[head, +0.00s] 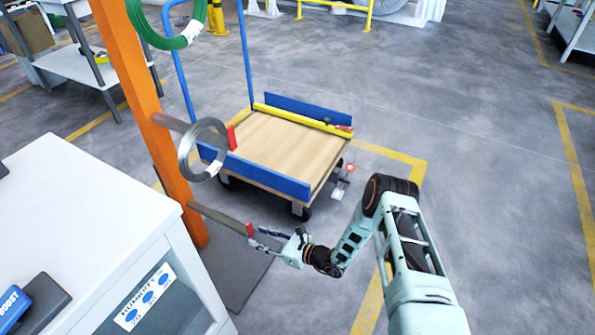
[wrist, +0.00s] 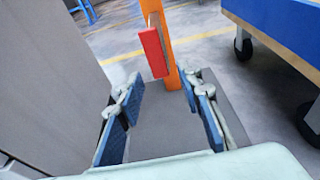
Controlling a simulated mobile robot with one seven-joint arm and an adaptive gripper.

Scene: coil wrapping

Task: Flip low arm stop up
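The orange post (head: 150,110) carries a grey low arm (head: 220,218) that bears no coil. Its red stop (head: 250,229) is at the arm's free end. In the wrist view the red stop (wrist: 153,53) is a tilted upright block ahead of the fingers, with the post (wrist: 171,70) behind it. My gripper (head: 258,239) is just beside the stop in the head view. In the wrist view my gripper (wrist: 163,90) is open, with a wide empty gap between its blue-padded fingers. The stop appears beyond the fingertips, not gripped; whether they touch cannot be told.
The middle arm (head: 171,122) holds a grey wire coil (head: 183,160) with a red stop (head: 231,137) standing up. A green coil (head: 170,47) hangs above. A white cabinet (head: 85,215) stands left, and a blue-sided cart (head: 285,145) stands behind. Floor at right is clear.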

